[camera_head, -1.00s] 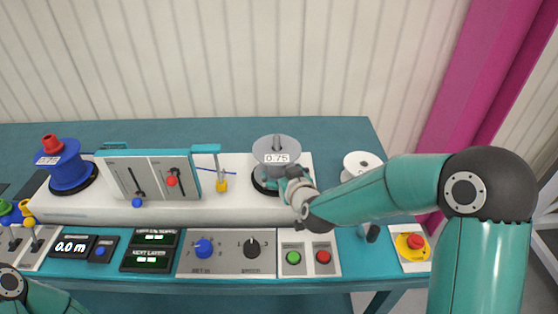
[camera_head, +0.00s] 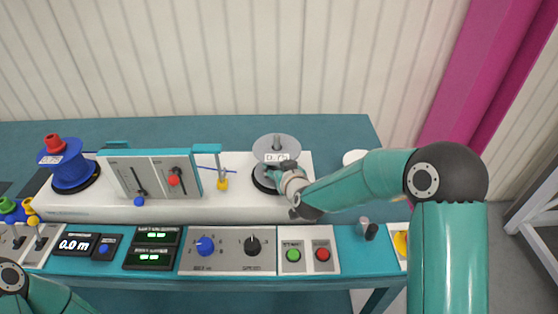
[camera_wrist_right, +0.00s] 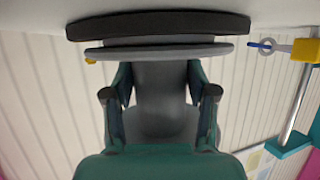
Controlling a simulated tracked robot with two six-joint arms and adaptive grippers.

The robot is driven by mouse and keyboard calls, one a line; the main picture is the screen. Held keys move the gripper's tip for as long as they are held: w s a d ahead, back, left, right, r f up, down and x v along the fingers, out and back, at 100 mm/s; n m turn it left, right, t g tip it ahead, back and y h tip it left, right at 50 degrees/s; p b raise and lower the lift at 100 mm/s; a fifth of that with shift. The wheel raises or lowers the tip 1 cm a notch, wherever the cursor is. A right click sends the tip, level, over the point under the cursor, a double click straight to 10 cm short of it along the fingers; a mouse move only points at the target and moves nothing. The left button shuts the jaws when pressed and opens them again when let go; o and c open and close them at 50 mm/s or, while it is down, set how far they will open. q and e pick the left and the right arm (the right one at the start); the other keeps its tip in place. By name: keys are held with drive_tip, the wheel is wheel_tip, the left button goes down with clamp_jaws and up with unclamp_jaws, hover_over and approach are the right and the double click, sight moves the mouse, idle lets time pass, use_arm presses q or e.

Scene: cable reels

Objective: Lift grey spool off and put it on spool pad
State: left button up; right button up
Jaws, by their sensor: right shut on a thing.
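The grey spool (camera_head: 277,148), with a 0.75 label, is at the right end of the white machine (camera_head: 130,214), above a black round base (camera_head: 262,186). My right gripper (camera_head: 282,172) is on its front side, partly hidden by my wrist. In the right wrist view, the fingers of my right gripper (camera_wrist_right: 160,95) are shut on the spool's grey hub. The spool's flange (camera_wrist_right: 160,51) is close to the black base (camera_wrist_right: 160,25), with a narrow grey band between them. My left gripper is out of view.
A blue spool (camera_head: 70,165) with a red knob stands at the machine's left end. A lever panel (camera_head: 150,178) and a yellow guide (camera_head: 222,183) stand between the spools. Buttons and knobs line the front. A small grey and black piece (camera_head: 368,229) lies at right.

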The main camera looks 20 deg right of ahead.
clamp_jaws()
drive_tip(key=shift+r, duration=0.1)
drive_tip(key=shift+r, duration=0.4)
wheel_tip(320, 180, up, 8)
drive_tip(key=shift+p, duration=0.3)
wheel_tip(320, 180, up, 11)
drive_tip(key=p, duration=0.5)
hover_over(278, 141)
drive_tip(key=shift+s, duration=0.2)
